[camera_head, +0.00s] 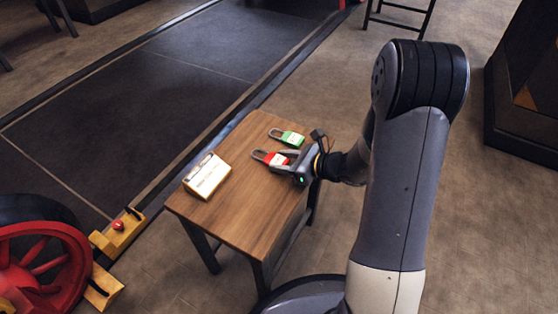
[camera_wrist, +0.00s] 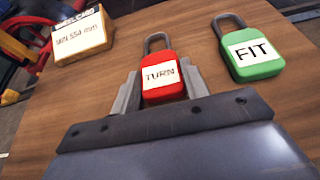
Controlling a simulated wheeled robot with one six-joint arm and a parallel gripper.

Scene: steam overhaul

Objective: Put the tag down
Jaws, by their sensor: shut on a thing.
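The red tag (camera_wrist: 162,78) is shaped like a padlock with a grey shackle and a white label reading "TURN". My gripper (camera_wrist: 165,88) is shut on its sides. In the head view the red tag (camera_head: 268,157) is at the small wooden table's (camera_head: 245,222) right side, with my gripper (camera_head: 285,160) reaching in from the right. I cannot tell whether the tag touches the tabletop. A green padlock-shaped tag (camera_wrist: 250,52) labelled "FIT" lies on the table to the right of the red one; it also shows in the head view (camera_head: 288,137).
The table's front part is bare. A red wheel (camera_head: 45,265) and yellow chocks (camera_head: 118,235) stand at lower left.

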